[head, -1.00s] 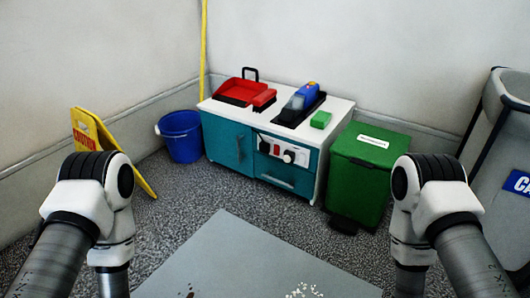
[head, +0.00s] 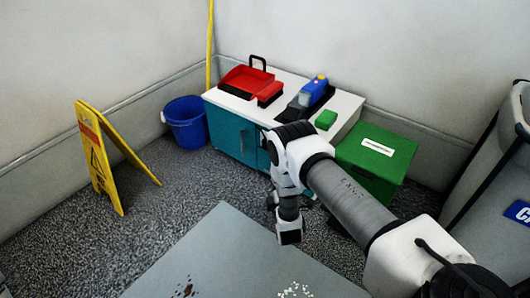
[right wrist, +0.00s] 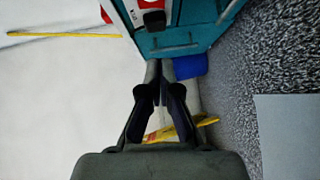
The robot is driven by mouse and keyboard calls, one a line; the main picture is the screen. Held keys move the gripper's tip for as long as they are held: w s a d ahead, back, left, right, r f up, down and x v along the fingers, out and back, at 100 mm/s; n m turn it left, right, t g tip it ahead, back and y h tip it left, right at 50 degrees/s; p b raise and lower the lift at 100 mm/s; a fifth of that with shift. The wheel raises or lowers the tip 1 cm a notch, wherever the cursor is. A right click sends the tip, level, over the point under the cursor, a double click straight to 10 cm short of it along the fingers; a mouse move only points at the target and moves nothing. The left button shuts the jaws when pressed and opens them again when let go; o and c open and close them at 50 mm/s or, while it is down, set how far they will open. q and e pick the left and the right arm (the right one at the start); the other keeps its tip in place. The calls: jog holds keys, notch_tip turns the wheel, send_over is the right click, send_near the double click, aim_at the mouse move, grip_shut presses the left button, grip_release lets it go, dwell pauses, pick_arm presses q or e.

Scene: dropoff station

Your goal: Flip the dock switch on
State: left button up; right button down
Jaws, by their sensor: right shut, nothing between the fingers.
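The teal cabinet (head: 232,137) with a white top stands against the back wall. On it, the blue device (head: 314,92) sits in a black dock (head: 297,111). In the head view my right arm hides the cabinet's front control panel. My left gripper is not in view.
A red dustpan (head: 246,79) and a green block (head: 326,119) lie on the cabinet top. A blue bucket (head: 186,126) stands left, a green bin (head: 378,160) right, and a yellow caution sign (head: 101,165) far left. A grey mat (head: 220,255) lies in front.

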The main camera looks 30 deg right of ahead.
jog(key=shift+f, duration=0.1)
jog(key=s+d+b+x, duration=0.1)
jog(key=d+b+x, duration=0.1)
jog(key=b+x, duration=0.6)
jog(key=x, duration=0.5)
jog(key=shift+s+d+b, duration=0.2)
jog(key=shift+d+b, duration=0.15)
jog(key=shift+b, duration=0.05)
